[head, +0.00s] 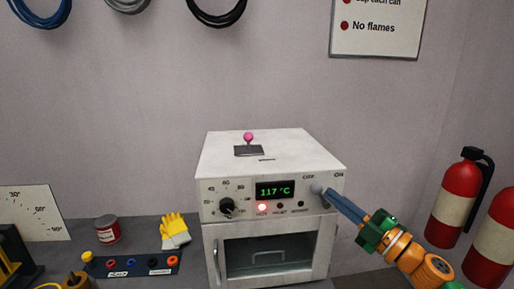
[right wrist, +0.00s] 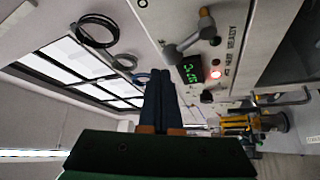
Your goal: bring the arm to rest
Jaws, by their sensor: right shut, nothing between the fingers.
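My right gripper (head: 331,192) comes in from the lower right with its blue-grey fingers shut and empty. Its tips are close to the grey toggle lever (head: 316,187) on the front of a white oven (head: 270,160); I cannot tell from the head view whether they touch. In the right wrist view the shut fingers (right wrist: 160,75) point up the picture, and the lever (right wrist: 188,45) appears beside them with a visible gap. My left gripper is not in view.
Two red fire extinguishers (head: 455,200) stand at the right, near my right arm. Left of the oven are yellow gloves (head: 174,230), a can (head: 107,229) and a dark strip with coloured sockets (head: 130,264). Coiled cables hang on the wall above.

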